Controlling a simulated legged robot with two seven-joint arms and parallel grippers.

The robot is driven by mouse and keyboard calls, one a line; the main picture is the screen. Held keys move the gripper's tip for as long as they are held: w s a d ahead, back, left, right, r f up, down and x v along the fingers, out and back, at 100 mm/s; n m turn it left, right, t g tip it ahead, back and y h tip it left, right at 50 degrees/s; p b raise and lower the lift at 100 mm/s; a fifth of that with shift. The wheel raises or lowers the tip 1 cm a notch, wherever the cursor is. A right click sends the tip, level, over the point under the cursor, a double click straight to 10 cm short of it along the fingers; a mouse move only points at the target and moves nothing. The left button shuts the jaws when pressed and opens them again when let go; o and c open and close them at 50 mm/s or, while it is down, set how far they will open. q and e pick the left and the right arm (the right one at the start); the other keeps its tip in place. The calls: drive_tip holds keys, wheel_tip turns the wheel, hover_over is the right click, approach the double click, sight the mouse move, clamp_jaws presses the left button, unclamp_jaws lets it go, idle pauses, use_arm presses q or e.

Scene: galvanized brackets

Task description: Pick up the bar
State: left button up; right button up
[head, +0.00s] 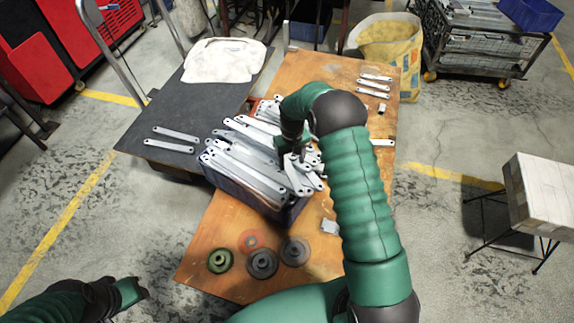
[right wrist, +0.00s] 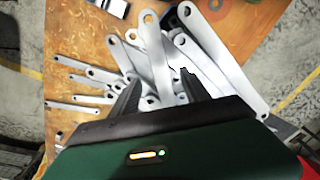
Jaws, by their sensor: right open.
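Several flat grey metal bars (head: 250,168), with a hole at each end, lie heaped in a dark blue crate (head: 262,203) on the wooden table. My right gripper (head: 300,158) is over the right side of this heap. In the right wrist view, the right gripper (right wrist: 160,84) is open, with bars (right wrist: 157,62) in front of and between its fingers. I cannot tell whether the fingers touch any bar. My forearm hides part of the heap in the head view. My left gripper (head: 128,292) is low at the left, away from the table, its jaws unclear.
Two bars (head: 172,140) lie on the dark tabletop (head: 160,110) at left, near a white cloth (head: 224,60). Several small bars (head: 375,85) lie at the wooden table's (head: 330,70) back right. Round discs (head: 262,263) lie at its front. A yellow sack (head: 390,45) stands behind.

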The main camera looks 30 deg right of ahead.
sight(291, 172)
drive_tip(key=f, duration=0.6)
drive_tip(key=shift+w+a, duration=0.15)
drive_tip(key=shift+w, duration=0.05)
drive_tip(key=shift+s+r, duration=0.2)
drive_tip(key=shift+d, duration=0.2)
drive_tip(key=shift+c, duration=0.8)
drive_tip(key=shift+a, duration=0.1)
clamp_jaws()
drive_tip(key=shift+w, duration=0.1)
